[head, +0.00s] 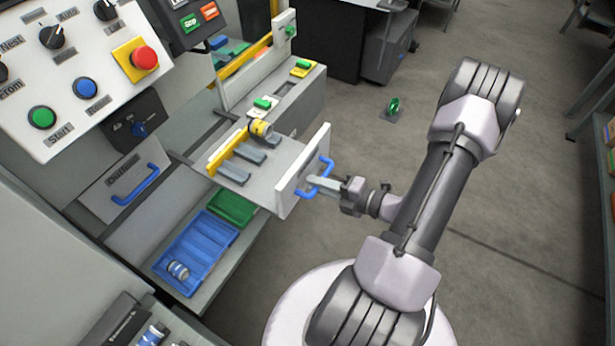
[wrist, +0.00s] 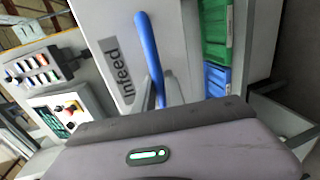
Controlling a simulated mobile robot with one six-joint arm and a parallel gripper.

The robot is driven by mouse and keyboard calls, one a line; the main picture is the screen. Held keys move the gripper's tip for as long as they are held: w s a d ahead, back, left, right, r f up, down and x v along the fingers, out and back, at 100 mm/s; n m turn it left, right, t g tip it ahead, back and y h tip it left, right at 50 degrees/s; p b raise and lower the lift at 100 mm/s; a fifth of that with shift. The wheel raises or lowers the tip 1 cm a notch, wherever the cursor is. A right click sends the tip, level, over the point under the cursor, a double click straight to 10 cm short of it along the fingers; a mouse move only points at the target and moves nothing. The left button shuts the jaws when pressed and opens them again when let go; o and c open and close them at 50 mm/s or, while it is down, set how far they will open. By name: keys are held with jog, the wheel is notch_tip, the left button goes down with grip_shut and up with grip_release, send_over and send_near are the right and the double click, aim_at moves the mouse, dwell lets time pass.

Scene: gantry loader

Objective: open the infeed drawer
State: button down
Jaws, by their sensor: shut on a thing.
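The infeed drawer (head: 302,172) stands pulled out from the machine in the head view, its inside with several grey dividers and a yellow strip showing. A yellow-banded cylinder (head: 260,130) lies in it toward the back. My gripper (head: 316,184) is shut on the drawer's blue handle (head: 326,166).
The closed outfeed drawer (head: 126,190) with a blue handle is at the left. Below are a blue bin (head: 196,250) holding a cylinder and a green bin (head: 232,207). A control panel (head: 85,70) stands at upper left. Open floor (head: 520,200) lies to the right.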

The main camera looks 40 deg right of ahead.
jog(key=shift+s+d, duration=0.1)
jog(key=shift+s, duration=0.1)
jog(key=c, duration=1.4)
grip_release()
jog(key=p+v, duration=0.3)
jog(key=v, duration=1.4)
jog(key=shift+s, duration=0.25)
jog(key=shift+d, duration=0.1)
